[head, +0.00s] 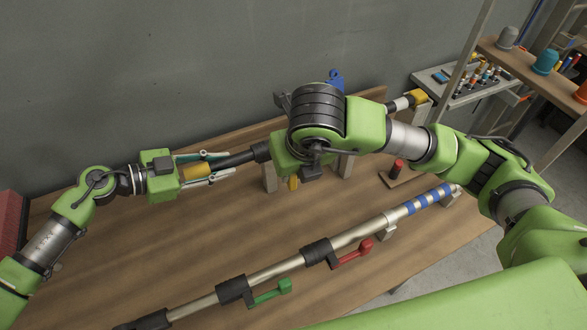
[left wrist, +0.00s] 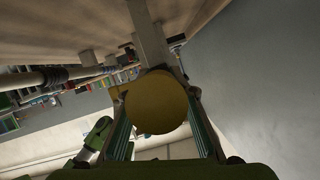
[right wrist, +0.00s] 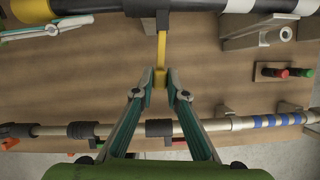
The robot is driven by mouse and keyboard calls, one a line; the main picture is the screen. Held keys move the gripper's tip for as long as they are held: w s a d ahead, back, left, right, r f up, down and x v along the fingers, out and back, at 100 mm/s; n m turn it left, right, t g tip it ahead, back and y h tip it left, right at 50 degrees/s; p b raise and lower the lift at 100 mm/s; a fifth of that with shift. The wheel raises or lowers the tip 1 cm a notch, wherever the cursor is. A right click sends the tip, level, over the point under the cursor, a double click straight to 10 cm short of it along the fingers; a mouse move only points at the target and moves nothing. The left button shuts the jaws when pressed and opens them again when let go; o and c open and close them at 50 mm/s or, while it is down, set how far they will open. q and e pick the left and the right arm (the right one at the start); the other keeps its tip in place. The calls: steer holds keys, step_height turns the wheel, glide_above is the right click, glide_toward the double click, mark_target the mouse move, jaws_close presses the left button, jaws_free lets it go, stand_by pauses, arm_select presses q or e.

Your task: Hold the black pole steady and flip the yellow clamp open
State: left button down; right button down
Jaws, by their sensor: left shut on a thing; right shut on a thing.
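The black pole (head: 238,158) lies along the back of the table, with a yellow end cap (head: 197,172) at its left end. My left gripper (head: 215,166) is shut around that end; the cap's round face (left wrist: 157,102) fills the middle of the left wrist view. The yellow clamp lever (right wrist: 162,47) hangs from a black collar on the pole; its tip shows in the head view (head: 293,183). My right gripper (right wrist: 160,80) is shut on the lever's lower end. In the head view my right arm hides the clamp's upper part and the pole's middle.
A silver pole (head: 280,268) with a red lever (head: 352,254) and a green lever (head: 272,292) crosses the table in front. Grey supports (right wrist: 257,33) stand under the black pole. A red peg (head: 397,167) stands on a block. A shelf (head: 530,70) is at right.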

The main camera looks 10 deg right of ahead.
steer(key=c, duration=2)
jaws_free()
steer(key=v, duration=1.2)
arm_select(q)
steer(key=c, duration=1.6)
jaws_free()
